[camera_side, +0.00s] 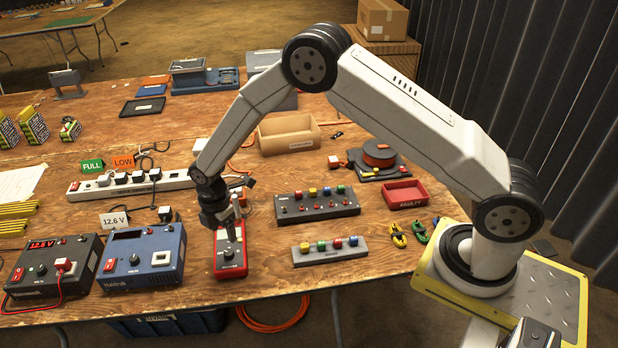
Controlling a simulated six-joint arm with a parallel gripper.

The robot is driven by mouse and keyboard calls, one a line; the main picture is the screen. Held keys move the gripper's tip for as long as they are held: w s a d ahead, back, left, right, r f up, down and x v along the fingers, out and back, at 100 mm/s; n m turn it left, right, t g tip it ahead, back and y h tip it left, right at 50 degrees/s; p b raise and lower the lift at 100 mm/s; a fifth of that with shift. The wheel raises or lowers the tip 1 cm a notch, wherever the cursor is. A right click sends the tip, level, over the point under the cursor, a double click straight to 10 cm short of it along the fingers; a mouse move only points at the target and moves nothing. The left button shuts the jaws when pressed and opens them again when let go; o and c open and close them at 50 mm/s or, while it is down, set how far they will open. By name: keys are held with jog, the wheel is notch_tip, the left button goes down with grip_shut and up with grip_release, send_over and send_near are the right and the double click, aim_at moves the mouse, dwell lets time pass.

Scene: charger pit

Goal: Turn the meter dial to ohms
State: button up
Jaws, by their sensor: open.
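The meter (231,265) is a red handheld case with a dark face, lying near the front edge of the wooden table. The dial's setting is too small to read. The upper part of the meter is hidden behind my gripper.
A blue charger box (141,259) and a black one (54,266) reading 12.5 stand left of the meter. A grey strip (330,251) and a black panel (317,206) with coloured knobs lie to its right. A white power strip (131,184) and cables lie behind.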

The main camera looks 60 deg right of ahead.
aim_at(228, 252)
jog(key=shift+f, duration=3.85)
grip_shut()
